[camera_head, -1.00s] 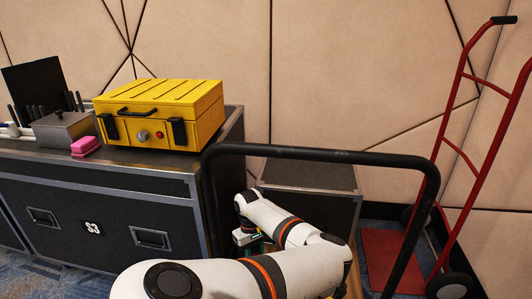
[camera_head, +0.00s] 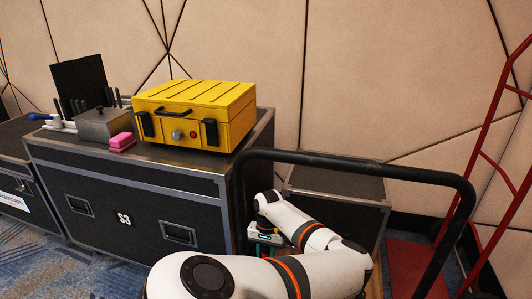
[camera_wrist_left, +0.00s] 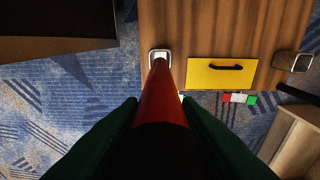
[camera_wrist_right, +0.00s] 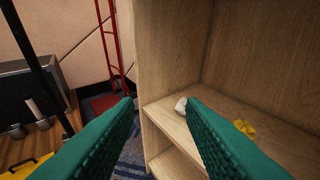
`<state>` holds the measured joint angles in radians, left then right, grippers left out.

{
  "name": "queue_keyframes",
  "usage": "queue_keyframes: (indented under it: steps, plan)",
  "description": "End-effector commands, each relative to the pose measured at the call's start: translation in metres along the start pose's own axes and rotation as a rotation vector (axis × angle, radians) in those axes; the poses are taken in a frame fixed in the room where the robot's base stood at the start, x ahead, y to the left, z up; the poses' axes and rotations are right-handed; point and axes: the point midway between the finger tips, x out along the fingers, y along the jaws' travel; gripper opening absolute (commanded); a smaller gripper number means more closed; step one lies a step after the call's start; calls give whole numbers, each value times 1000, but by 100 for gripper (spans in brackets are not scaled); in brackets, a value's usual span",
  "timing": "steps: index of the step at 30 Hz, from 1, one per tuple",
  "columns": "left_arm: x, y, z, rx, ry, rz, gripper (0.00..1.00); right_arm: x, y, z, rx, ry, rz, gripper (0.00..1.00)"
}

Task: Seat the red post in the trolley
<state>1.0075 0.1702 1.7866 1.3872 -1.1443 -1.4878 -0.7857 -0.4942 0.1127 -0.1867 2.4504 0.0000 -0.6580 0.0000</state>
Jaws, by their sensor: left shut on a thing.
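My left gripper (camera_wrist_left: 160,125) is shut on the red post (camera_wrist_left: 161,92), which points away from the camera in the left wrist view. Its far end overlaps a square metal socket (camera_wrist_left: 152,57) at the edge of the trolley's wooden deck (camera_wrist_left: 215,25). I cannot tell whether the tip is inside the socket or above it. A second metal socket (camera_wrist_left: 304,62) is on the right. In the head view the trolley's black handle (camera_head: 350,163) shows, with a white arm of mine in front; the post is hidden there. My right gripper (camera_wrist_right: 163,120) is open and empty.
A yellow case (camera_head: 195,113) and a pink block (camera_head: 121,141) stand on a black flight case (camera_head: 150,212). A red hand truck (camera_head: 490,160) stands at the right. A wooden shelf (camera_wrist_right: 160,50) holding small white and yellow things is close to my right gripper.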

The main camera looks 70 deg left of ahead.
Motion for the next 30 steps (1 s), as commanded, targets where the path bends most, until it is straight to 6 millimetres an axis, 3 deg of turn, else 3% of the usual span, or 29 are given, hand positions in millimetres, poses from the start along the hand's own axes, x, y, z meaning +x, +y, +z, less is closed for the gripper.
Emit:
queue_keyframes:
  steps: [14,30]
  plan:
    - [13,0,2,-2,-1,1,0,-1,9,55,5,-363,22,36]
    - [28,0,5,-3,-1,0,0,-33,17,110,20,-793,46,36]
